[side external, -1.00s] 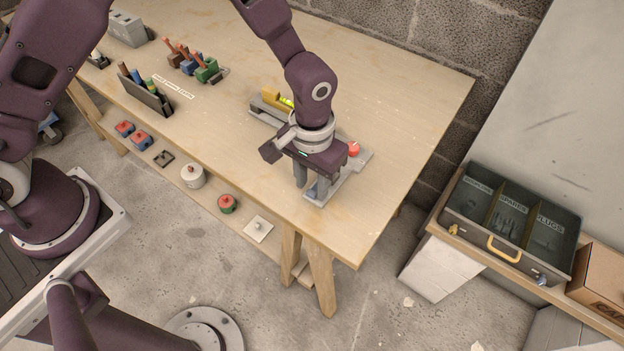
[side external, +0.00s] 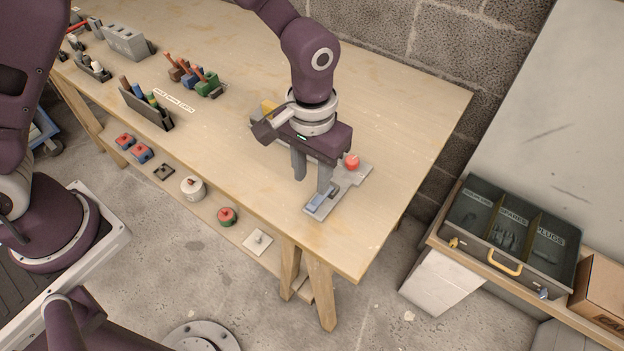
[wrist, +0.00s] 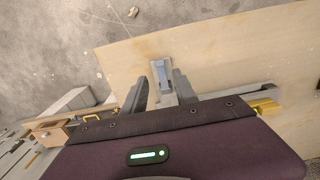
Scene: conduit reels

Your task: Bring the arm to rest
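My gripper (side external: 312,184) hangs above the right part of the wooden workbench, pointing down. Its two fingers are apart with nothing seen between them. Below it lies a grey fixture (side external: 354,178) with a red knob (side external: 351,161) and a blue-grey block (side external: 319,198) at its near end. In the wrist view, my gripper (wrist: 160,92) shows both fingers spread, with the blue-grey block (wrist: 162,76) visible beyond the gap. The fingers look clear of the block. A yellow part (side external: 268,107) behind my gripper is partly hidden by it.
On the workbench (side external: 400,100), a dark holder (side external: 147,107) and several coloured clamp-like pieces (side external: 205,83) stand to the left. A lower shelf holds a white reel (side external: 193,187) and small parts. An open drawer (side external: 507,232) and cardboard box (side external: 601,292) are right. The bench's back right is bare.

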